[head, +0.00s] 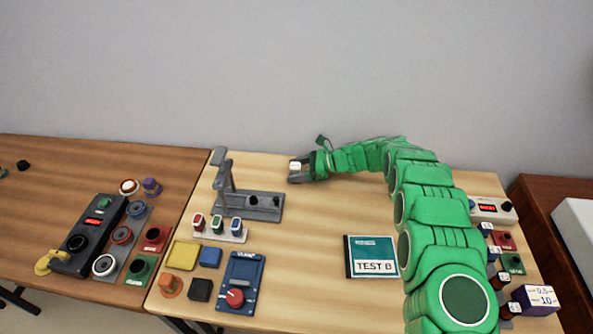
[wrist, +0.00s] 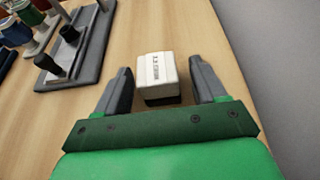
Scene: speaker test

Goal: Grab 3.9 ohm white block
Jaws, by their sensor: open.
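A small white block (wrist: 157,70) with dark printing and a dark lower part sits on the wooden table in the wrist view. The printing is too small to read surely. My gripper (wrist: 160,68) is open, with one finger on each side of the block and a visible gap to both. The block lies between the fingertips and reaches a little beyond them. In the head view, the white block (head: 295,166) shows at my gripper (head: 293,173), near the table's back edge. The fingers partly hide it there.
A grey stand (head: 250,204) is left of my gripper; it also shows in the wrist view (wrist: 75,65). A teal "TEST B" case (head: 371,256) lies nearer the front. The table between them is clear. A wall (head: 300,70) rises behind.

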